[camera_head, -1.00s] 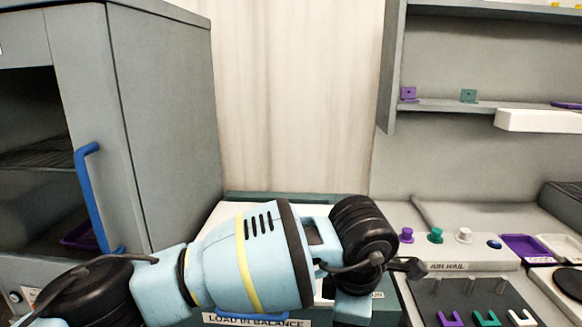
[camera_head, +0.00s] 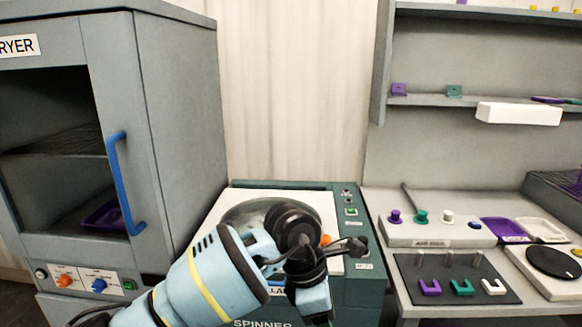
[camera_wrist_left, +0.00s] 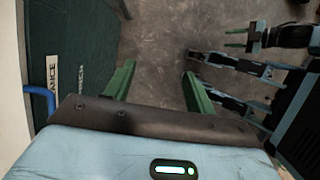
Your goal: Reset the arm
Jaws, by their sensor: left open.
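My left arm (camera_head: 205,284) comes in from the bottom left of the head view, in front of the spinner. Its gripper lies outside the head view or behind the wrist. In the left wrist view my left gripper (camera_wrist_left: 155,88) has its two green fingers apart, with nothing between them and grey floor beyond. My right gripper (camera_wrist_left: 248,38) shows in the left wrist view at the upper right, with green fingertips; its opening is unclear at this size. My right arm is not in the head view.
The spinner (camera_head: 372,285) stands close to my left arm. A dryer (camera_head: 178,130) with a blue handle (camera_head: 122,182) is at left. At right is a bench (camera_head: 385,206) with coloured knobs, a board of coloured clips (camera_head: 410,285) and trays. A shelf (camera_head: 430,101) hangs above.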

